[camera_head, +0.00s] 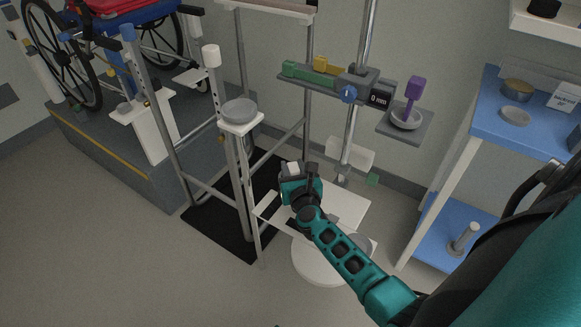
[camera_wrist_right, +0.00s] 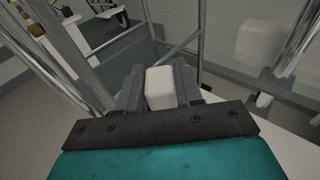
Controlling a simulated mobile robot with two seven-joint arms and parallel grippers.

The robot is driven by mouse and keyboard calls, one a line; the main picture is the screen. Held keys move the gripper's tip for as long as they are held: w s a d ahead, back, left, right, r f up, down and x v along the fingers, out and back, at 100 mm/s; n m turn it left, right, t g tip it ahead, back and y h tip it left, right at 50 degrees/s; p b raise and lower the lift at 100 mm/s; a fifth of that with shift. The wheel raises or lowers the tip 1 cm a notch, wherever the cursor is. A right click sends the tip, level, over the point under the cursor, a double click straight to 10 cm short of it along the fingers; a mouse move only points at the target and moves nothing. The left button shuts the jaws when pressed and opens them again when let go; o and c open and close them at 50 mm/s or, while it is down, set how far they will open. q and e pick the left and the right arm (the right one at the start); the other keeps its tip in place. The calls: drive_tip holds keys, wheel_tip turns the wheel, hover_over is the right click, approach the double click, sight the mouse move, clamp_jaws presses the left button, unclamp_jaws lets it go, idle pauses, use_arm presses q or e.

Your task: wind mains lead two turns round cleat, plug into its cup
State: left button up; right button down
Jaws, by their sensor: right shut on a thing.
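My right gripper (camera_head: 297,180) is shut on a small white block (camera_head: 293,168), probably the plug. The wrist view shows this white block (camera_wrist_right: 160,88) between the dark fingers of the right gripper (camera_wrist_right: 159,82). No lead can be made out from it. A white part (camera_head: 350,153) sits on the upright pole, right of and behind my gripper, apart from it; I cannot tell if it is the cleat. A grey cup (camera_head: 239,110) stands on a white post to the left, and a grey bowl (camera_head: 407,119) with a purple piece sits on a side shelf. My left gripper is out of view.
The metal pole (camera_head: 360,45) carries a grey device (camera_head: 372,88) with a display. A blue shelf unit (camera_head: 470,175) stands at right. A wheelchair (camera_head: 75,50) stands on a grey platform (camera_head: 150,180) at left. A white board (camera_head: 345,208) lies under my gripper.

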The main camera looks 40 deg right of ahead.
wheel_tip(320, 180, down, 4)
drive_tip(key=shift+f+b, duration=0.1)
drive_tip(key=shift+b, duration=1.1)
drive_tip(key=a, duration=0.2)
drive_tip(key=shift+w+a+r+p, duration=0.25)
drive_tip(key=shift+w+a+p, duration=0.05)
drive_tip(key=shift+w+a, duration=0.05)
drive_tip(key=v, duration=0.1)
drive_tip(key=p+v, duration=0.1)
drive_tip(key=v, duration=0.1)
drive_tip(key=p+v, duration=0.1)
drive_tip(key=shift+s+a+f, duration=0.2)
drive_tip(key=shift+s, duration=0.2)
drive_tip(key=s, duration=0.2)
drive_tip(key=s+d, duration=0.1)
drive_tip(key=s, duration=0.4)
drive_tip(key=shift+d+f+b, duration=0.2)
drive_tip(key=shift+d+b, duration=0.15)
drive_tip(key=s+d, duration=0.1)
drive_tip(key=s, duration=0.1)
drive_tip(key=s+d+b, duration=0.1)
drive_tip(key=s+d, duration=0.2)
drive_tip(key=shift+s+d, duration=0.1)
drive_tip(key=shift+s, duration=0.2)
drive_tip(key=shift+s+d, duration=0.25)
drive_tip(key=shift+d, duration=0.05)
drive_tip(key=shift+r, duration=0.1)
